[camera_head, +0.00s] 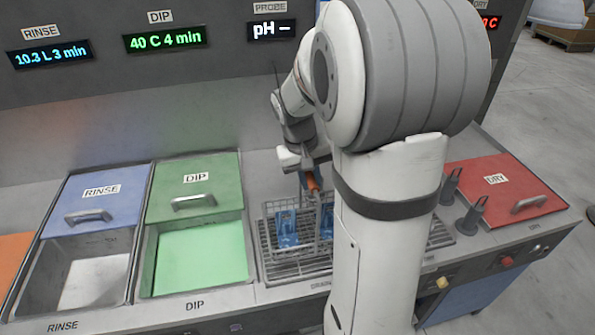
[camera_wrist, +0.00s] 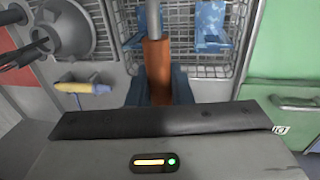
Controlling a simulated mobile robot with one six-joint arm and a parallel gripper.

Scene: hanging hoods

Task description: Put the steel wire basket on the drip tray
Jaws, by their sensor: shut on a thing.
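The steel wire basket (camera_head: 268,232) holds blue parts (camera_head: 287,228) and has an upright orange handle (camera_head: 313,183). My gripper (camera_head: 311,178) is shut on that handle from above. In the wrist view the handle (camera_wrist: 157,60) stands between the two dark fingers of my gripper (camera_wrist: 158,88), with the basket's wire mesh (camera_wrist: 181,66) behind it. The drip tray (camera_head: 290,269) is a grey grate on the counter. The basket is over the grate and looks upright; I cannot tell whether its base touches. My arm hides the basket's right part and the middle of the tray.
Left of the tray are the open DIP tank (camera_head: 200,258) with green liquid and the RINSE tank (camera_head: 85,275). Right are dark upright holders (camera_head: 472,214) and the red DRY lid (camera_head: 505,190). The wrist view shows a yellow-handled tool (camera_wrist: 80,88) and a grey round fitting (camera_wrist: 66,28).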

